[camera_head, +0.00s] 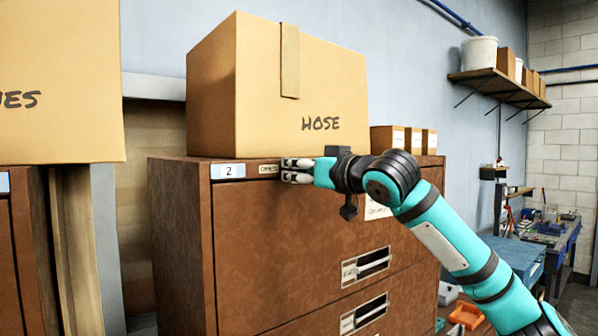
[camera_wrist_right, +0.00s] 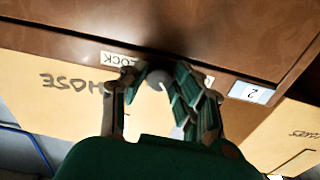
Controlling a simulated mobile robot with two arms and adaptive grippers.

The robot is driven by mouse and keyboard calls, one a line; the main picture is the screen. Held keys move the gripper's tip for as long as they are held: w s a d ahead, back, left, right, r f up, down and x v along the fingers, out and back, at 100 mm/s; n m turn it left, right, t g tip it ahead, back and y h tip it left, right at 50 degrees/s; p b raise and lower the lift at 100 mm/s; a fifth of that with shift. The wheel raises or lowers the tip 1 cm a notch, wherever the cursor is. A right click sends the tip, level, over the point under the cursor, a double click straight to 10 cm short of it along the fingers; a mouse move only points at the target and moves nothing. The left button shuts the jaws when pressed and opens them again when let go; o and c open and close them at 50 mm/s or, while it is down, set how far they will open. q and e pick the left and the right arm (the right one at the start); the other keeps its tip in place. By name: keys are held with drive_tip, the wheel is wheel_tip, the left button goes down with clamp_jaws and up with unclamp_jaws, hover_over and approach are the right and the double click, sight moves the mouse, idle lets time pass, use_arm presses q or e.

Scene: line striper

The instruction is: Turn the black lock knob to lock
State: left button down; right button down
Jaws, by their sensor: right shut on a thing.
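The brown cabinet (camera_head: 290,235) has a number 2 label (camera_head: 228,171) at the top left of its front. My right gripper (camera_head: 287,170) is at the cabinet's top front edge, just right of a small label (camera_head: 269,168). In the right wrist view my gripper (camera_wrist_right: 157,77) has its fingers closed around a small round knob (camera_wrist_right: 157,80), which looks grey there. The fingers hide the knob in the head view. An upside-down label ending in "OCK" (camera_wrist_right: 120,58) is beside one finger and partly covered. The knob's angle cannot be told. My left gripper is out of view.
A cardboard box marked HOSE (camera_head: 290,95) stands on the cabinet right above the gripper. Small boxes (camera_head: 403,139) stand to its right. Another box (camera_head: 60,80) is at the left.

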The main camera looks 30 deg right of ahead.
drive_tip(key=m+b, duration=0.1)
drive_tip(key=m, duration=0.2)
drive_tip(key=shift+a+f+m+b, duration=0.1)
drive_tip(key=shift+m+b, duration=0.2)
drive_tip(key=m+b, duration=0.1)
drive_tip(key=m, duration=0.3)
drive_tip(key=shift+m, duration=0.3)
drive_tip(key=m+b, duration=0.1)
drive_tip(key=m, duration=0.3)
drive_tip(key=shift+m+b, duration=0.3)
drive_tip(key=shift+b, duration=0.1)
drive_tip(key=shift+m+b, duration=0.6)
drive_tip(key=shift+m, duration=1.7)
drive_tip(key=c, duration=1)
unclamp_jaws()
